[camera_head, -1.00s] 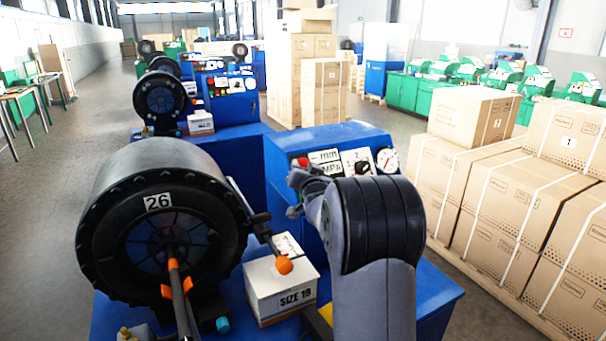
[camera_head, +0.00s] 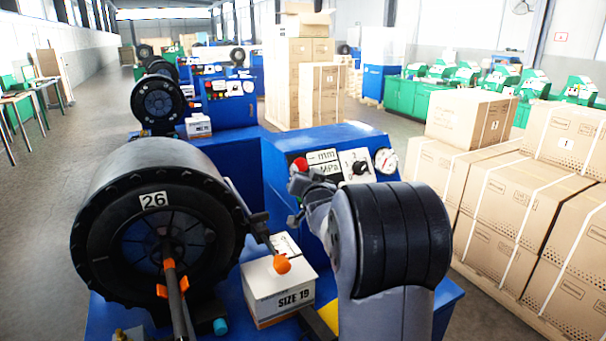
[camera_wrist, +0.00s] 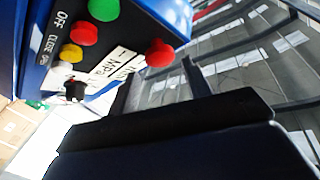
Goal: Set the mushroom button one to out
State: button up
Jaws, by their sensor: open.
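The red mushroom button (camera_head: 300,165) sits at the upper left of the blue control box's panel (camera_head: 330,137). In the wrist view the red mushroom button (camera_wrist: 159,53) stands out from the panel edge, just beyond my gripper (camera_wrist: 166,88). My gripper is open, with a finger on either side of the view below the button and nothing between them. In the head view my gripper (camera_head: 297,200) is just below the button, partly hidden by my own arm. I cannot tell whether it touches the button.
The panel also bears a white label, a black knob (camera_head: 360,167) and a gauge (camera_head: 386,161). Green, red and yellow buttons (camera_wrist: 71,53) show in the wrist view. Cartons (camera_head: 520,210) are at right.

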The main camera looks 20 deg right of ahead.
aim_at(301, 167)
jog(key=b+v, duration=0.1)
jog(key=v, duration=0.5)
jog(key=shift+s+b, duration=0.35)
jog(key=shift+s, duration=0.05)
jog(key=p+x, duration=0.3)
jog(key=x, duration=0.7)
jog(key=shift+w+a+p, duration=0.1)
jog(key=shift+p, duration=0.25)
jog(key=shift+w+p, duration=0.3)
jog(key=shift+w, duration=0.2)
jog(key=shift+f, duration=0.15)
